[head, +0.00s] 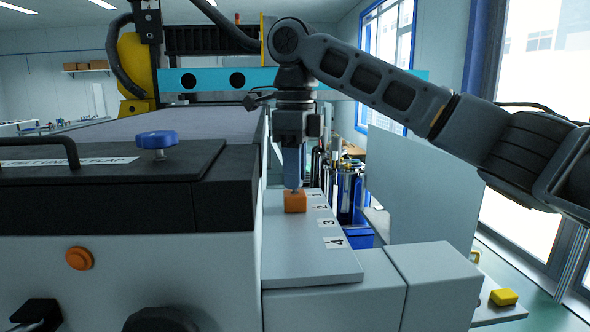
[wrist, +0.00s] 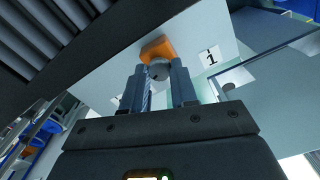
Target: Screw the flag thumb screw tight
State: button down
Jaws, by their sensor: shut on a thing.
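An orange block (head: 295,203) stands on the light grey ledge, left of the labels 1 and 2. It also shows in the wrist view (wrist: 157,47). My gripper (head: 293,188) points straight down over the block, its tips close to the block's top. In the wrist view my gripper (wrist: 159,82) is shut on a small grey rounded piece (wrist: 159,71) at the block, which I take to be the flag thumb screw. The fingers hide most of it. I cannot see its thread or how deep it sits.
The ledge (head: 300,258) carries number labels 1 to 4 and is clear toward its near end. Left of it stands a large machine with a blue knob (head: 157,140), a black handle (head: 45,148) and an orange button (head: 79,259). A yellow block (head: 504,297) lies at lower right.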

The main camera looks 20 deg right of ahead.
jog(key=c, duration=0.9)
grip_release()
jog(key=shift+r+b, duration=0.3)
jog(key=shift+r, duration=3.6)
